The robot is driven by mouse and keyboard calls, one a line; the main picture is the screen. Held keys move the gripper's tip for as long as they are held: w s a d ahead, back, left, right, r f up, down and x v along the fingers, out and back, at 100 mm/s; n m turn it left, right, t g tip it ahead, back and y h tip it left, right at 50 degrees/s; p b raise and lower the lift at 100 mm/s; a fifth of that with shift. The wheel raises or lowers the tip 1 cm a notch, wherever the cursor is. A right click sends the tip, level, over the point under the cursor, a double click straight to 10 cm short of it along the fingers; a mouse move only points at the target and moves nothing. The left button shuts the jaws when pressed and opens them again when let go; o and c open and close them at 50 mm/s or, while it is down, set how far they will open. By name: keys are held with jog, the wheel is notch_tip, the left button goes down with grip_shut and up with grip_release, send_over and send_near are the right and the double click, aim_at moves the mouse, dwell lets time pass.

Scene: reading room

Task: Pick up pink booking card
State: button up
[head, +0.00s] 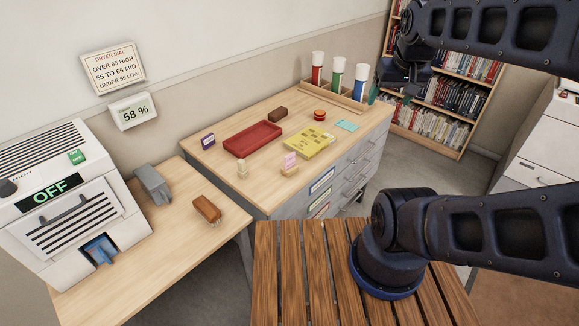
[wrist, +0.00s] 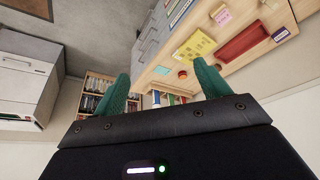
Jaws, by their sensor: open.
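The pink booking card (head: 289,160) stands upright at a small wooden holder (head: 289,171) near the front edge of the grey drawer cabinet's wooden top (head: 220,164). The card (wrist: 223,17) also shows small near the top of the wrist view. My gripper (head: 390,92) is high at the right in the head view, near the cabinet's far right corner and well apart from the card. Its green fingers (wrist: 163,85) are spread wide with nothing between them in the wrist view.
A rack of capped tubes (head: 334,94) stands behind. A slatted wooden surface (head: 305,265) lies in front.

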jog(key=c, duration=0.7)
jog(key=shift+c, duration=0.2)
jog(key=n+h, duration=1.1)
jog(key=n, duration=0.9)
send_over(286, 157)
jog(key=s+d, duration=0.3)
jog(key=d, duration=0.2)
notch_tip(286, 157, down, 22)
jog(key=s+a+f+n+t, duration=0.1)
jog(key=a+f+n+t, duration=0.55)
jog(key=a+f, duration=0.3)
jog(key=shift+n+g+y, duration=0.25)
jog(key=shift+g+y, duration=0.05)
jog(key=shift+g, duration=0.05)
jog(key=x, duration=0.5)
jog(key=shift+w+d+f, duration=0.1)
jog(key=shift+d, duration=0.05)
jog(key=shift+f+x, duration=0.15)
jog(key=shift+x, duration=1.15)
jog(key=shift+f+x, duration=0.1)
jog(key=shift+x, duration=1.2)
